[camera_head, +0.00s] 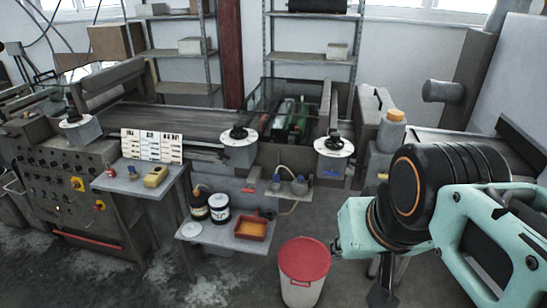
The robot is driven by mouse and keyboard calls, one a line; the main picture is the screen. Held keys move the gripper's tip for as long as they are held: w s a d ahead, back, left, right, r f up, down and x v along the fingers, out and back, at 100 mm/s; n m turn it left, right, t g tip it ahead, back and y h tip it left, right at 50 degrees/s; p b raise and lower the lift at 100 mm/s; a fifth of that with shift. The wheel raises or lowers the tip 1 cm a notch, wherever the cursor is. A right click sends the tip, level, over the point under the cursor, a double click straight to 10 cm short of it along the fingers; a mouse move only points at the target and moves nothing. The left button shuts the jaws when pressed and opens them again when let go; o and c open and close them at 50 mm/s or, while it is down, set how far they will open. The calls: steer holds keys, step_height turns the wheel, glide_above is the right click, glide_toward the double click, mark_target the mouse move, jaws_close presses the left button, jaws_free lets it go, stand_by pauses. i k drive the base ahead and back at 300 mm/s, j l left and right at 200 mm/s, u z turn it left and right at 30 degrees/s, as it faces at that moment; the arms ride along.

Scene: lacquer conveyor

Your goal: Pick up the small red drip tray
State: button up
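The small red drip tray (251,238) sits on the right part of a low grey shelf (215,239). Its red walls stand around an orange-yellow inside. A red-handled item lies just behind it, close to its rim. My arm comes in from the right, and a dark part at its lower end, which looks like my gripper (384,294), shows near the bottom edge. It is right of the tray and apart from it, with the red-lidded bin between them in the picture. The fingers are too dark and cut off to tell whether they are open.
A dark bottle (199,206) and a white tin (219,209) stand left of the tray. A white bin with a red lid (304,262) stands in front and right. A higher side table (140,184) is at left. The conveyor (165,120) runs behind. Floor is clear at front left.

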mark_target(254, 228)
steer(key=i+j+z, duration=0.15)
steer(key=z, duration=0.25)
steer(key=i+j+z, duration=0.4)
steer(key=k+l, duration=0.05)
steer(key=l, duration=0.05)
